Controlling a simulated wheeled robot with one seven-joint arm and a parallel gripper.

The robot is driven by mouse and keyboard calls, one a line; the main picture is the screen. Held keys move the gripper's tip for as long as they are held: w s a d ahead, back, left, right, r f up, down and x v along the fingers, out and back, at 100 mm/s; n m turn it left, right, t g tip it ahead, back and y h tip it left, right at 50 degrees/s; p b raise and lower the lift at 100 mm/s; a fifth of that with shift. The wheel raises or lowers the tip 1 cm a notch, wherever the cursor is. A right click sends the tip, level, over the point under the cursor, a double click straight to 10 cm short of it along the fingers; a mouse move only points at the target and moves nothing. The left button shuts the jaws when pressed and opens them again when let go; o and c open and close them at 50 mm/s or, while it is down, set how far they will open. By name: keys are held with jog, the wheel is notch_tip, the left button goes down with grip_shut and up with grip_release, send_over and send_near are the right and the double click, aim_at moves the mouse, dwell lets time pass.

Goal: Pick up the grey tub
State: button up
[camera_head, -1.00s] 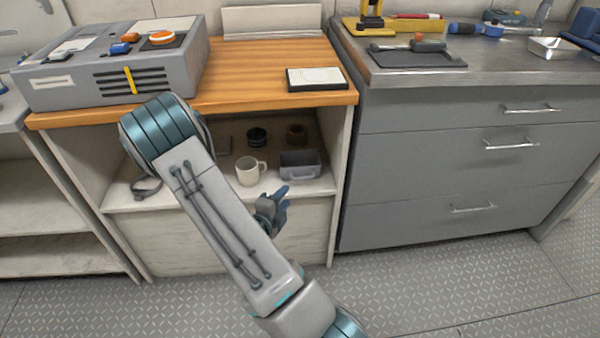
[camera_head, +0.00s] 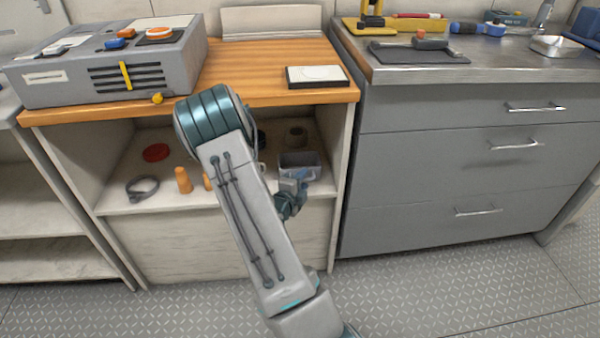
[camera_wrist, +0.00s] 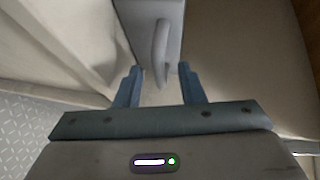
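The grey tub (camera_head: 299,160) stands on the shelf under the wooden counter, at the right of the opening in the head view. In the wrist view the tub's grey wall (camera_wrist: 138,14) and its upright handle (camera_wrist: 161,50) are straight ahead. My gripper (camera_head: 297,180) is at the tub's near side in the head view. In the wrist view my gripper (camera_wrist: 159,70) is open, with its two blue fingers apart on either side of the handle's lower end. I cannot tell whether a finger touches the tub. My arm hides the middle of the shelf.
Orange pegs (camera_head: 183,180), a grey clamp ring (camera_head: 142,187) and a red disc (camera_head: 156,152) lie left on the shelf. A brown roll (camera_head: 297,134) sits behind the tub. The shelf's right wall (camera_head: 340,150) is close beside it.

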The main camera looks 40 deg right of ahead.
grip_shut()
dwell(1.4)
